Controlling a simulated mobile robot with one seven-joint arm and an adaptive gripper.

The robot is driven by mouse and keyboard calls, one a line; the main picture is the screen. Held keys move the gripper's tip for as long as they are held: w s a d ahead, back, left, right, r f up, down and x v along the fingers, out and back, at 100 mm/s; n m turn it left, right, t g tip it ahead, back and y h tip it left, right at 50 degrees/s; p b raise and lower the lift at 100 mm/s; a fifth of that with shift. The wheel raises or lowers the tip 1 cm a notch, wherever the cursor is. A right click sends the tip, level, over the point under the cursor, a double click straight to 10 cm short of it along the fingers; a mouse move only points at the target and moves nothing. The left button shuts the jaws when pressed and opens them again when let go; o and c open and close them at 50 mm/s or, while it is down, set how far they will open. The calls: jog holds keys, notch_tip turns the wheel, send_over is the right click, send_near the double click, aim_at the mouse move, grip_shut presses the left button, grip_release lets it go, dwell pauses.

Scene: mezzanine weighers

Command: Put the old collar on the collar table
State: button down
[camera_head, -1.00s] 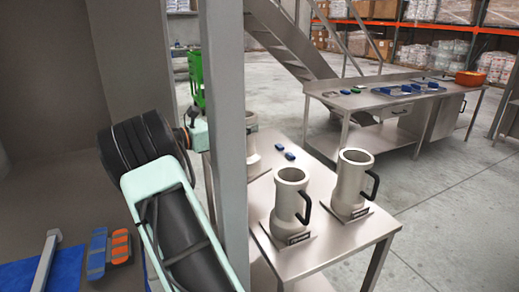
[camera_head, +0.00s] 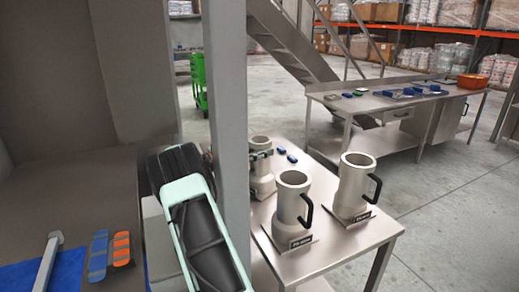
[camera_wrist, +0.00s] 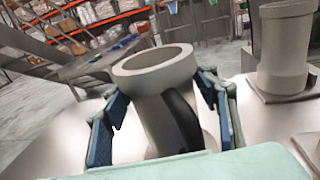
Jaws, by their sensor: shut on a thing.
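A cream collar, a hollow cylinder with a flared rim and dark handle, stands upright in my gripper in the wrist view (camera_wrist: 150,70). It shows partly behind the post in the head view (camera_head: 263,183). My gripper (camera_wrist: 160,90) has its blue-padded fingers on both sides of the collar below the rim, shut on it. The collar is at the left end of the steel collar table (camera_head: 335,250); its lower part is partly hidden, so I cannot tell whether it touches. Two similar collars stand on labelled plates to its right: one nearer (camera_head: 291,208), one farther right (camera_head: 353,190).
A grey post (camera_head: 228,120) crosses the head view between my arm and the table. Stairs (camera_head: 300,60) rise at the back.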

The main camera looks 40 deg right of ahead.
jog(key=shift+r, duration=0.1)
jog(key=c, duration=0.8)
grip_release()
jog(key=a, duration=0.4)
jog(key=w+a, duration=0.1)
jog(key=a, duration=0.3)
jog(key=w+a, duration=0.1)
jog(key=a, duration=0.3)
jog(key=shift+b, duration=0.35)
